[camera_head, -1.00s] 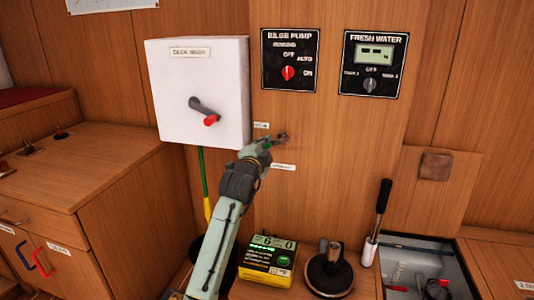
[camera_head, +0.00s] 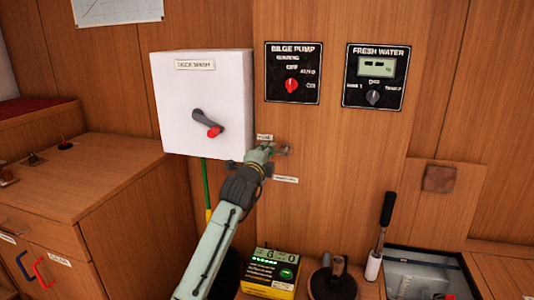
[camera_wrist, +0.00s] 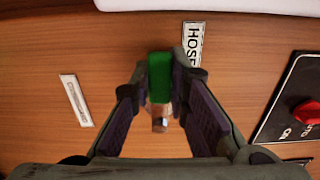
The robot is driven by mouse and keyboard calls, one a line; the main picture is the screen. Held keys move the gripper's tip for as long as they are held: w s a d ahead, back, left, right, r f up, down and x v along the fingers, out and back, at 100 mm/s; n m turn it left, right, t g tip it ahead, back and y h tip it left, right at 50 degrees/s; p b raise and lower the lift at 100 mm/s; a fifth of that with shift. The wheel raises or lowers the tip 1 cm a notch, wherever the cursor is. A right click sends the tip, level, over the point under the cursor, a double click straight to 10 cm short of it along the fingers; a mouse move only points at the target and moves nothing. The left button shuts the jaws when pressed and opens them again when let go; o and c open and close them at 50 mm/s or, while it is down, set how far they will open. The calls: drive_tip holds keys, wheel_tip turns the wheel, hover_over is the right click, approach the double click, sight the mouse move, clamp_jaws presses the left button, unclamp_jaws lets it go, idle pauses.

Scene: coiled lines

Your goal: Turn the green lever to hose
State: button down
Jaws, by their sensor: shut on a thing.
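The green lever (camera_wrist: 160,78) shows in the wrist view between the two fingers of my gripper (camera_wrist: 160,108), with a brass-coloured piece at its near end. My gripper is shut on the lever. A white label reading HOSE (camera_wrist: 193,44) is just beside the lever's far end in the wrist view. Another small label (camera_wrist: 76,100) lies to the left there, its text unreadable. In the head view my gripper (camera_head: 272,152) is at the wooden panel below the white box, and it hides most of the lever. The HOSE label also shows there (camera_head: 265,137).
A white box (camera_head: 180,125) with a red-tipped switch hangs above left. The bilge pump panel (camera_head: 292,110) and fresh water panel (camera_head: 357,98) are above and right. A yellow-and-black device (camera_head: 271,272) and a black-and-white handle (camera_head: 380,235) stand below.

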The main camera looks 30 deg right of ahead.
drive_tip(key=c, duration=1.5)
unclamp_jaws()
drive_tip(key=v, duration=1.2)
